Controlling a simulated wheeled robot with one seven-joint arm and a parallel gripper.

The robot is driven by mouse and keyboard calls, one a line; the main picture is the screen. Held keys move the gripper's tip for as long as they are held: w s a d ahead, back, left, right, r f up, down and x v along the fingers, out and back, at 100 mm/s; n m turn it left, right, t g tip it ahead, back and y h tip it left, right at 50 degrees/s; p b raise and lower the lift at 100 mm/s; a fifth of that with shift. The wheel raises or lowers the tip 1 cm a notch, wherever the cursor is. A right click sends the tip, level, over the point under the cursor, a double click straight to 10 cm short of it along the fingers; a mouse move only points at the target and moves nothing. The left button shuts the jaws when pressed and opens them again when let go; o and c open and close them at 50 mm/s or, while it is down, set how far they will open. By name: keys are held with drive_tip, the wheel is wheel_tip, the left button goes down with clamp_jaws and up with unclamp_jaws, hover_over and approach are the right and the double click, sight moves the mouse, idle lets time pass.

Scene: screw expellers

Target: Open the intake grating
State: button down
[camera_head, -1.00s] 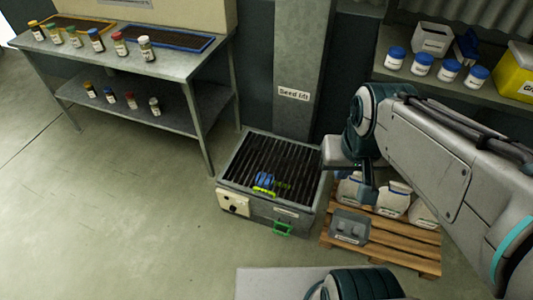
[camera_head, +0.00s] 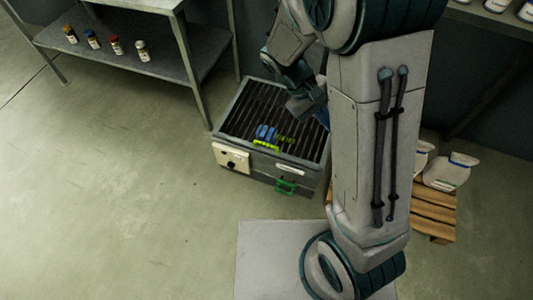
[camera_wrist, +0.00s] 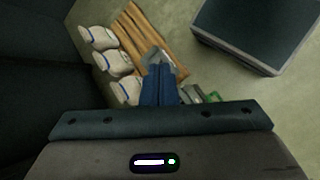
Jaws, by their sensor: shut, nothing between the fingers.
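The intake grating (camera_head: 245,108) is a set of dark parallel bars set in the top of a low grey box (camera_head: 262,172). It lies flat. A yellow-green handle (camera_head: 266,146) sits at its front edge, with a small blue item (camera_head: 264,132) just behind it. A green handle (camera_head: 286,186) is on the box front. My gripper (camera_head: 322,118) hangs over the right part of the grating, apart from the yellow-green handle and partly hidden by my arm. In the wrist view its blue fingers (camera_wrist: 159,84) are together and empty.
A wooden pallet (camera_head: 434,210) with white sacks (camera_head: 447,172) stands right of the box, partly behind my arm. The pallet (camera_wrist: 150,35) also shows in the wrist view. A metal shelf table (camera_head: 160,50) stands back left. Floor is clear in front and left.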

drive_tip(key=w+a+f+n+t+h+b, duration=0.2)
drive_tip(key=w+f+n+h+b, duration=0.15)
drive_tip(key=f, duration=0.55)
drive_tip(key=w+a+f+n+t+h+b, duration=0.25)
drive_tip(key=f+b, duration=0.25)
drive_tip(key=f, duration=0.3)
drive_tip(key=w+a+f+n+t+h+b, duration=0.2)
drive_tip(key=f+n+h+b, duration=0.15)
drive_tip(key=f, duration=0.55)
drive_tip(key=a+f+n+t+y+b, duration=0.5)
drive_tip(key=f+n+t, duration=0.3)
drive_tip(key=f+t, duration=0.3)
drive_tip(key=a+f+n+t+y+b, duration=0.45)
drive_tip(key=a+f+n+t, duration=0.35)
drive_tip(key=f, duration=0.5)
drive_tip(key=w+d+r+p, duration=0.1)
drive_tip(key=w+d+r, duration=0.1)
drive_tip(key=w, duration=0.2)
drive_tip(key=w+d+r+t+h+p, duration=0.1)
drive_tip(key=w+d+r, duration=0.1)
drive_tip(key=w+r, duration=0.1)
drive_tip(key=shift+w+r, duration=0.2)
drive_tip(key=shift+w, duration=0.3)
drive_tip(key=shift+r+n, duration=0.1)
drive_tip(key=shift+n, duration=0.15)
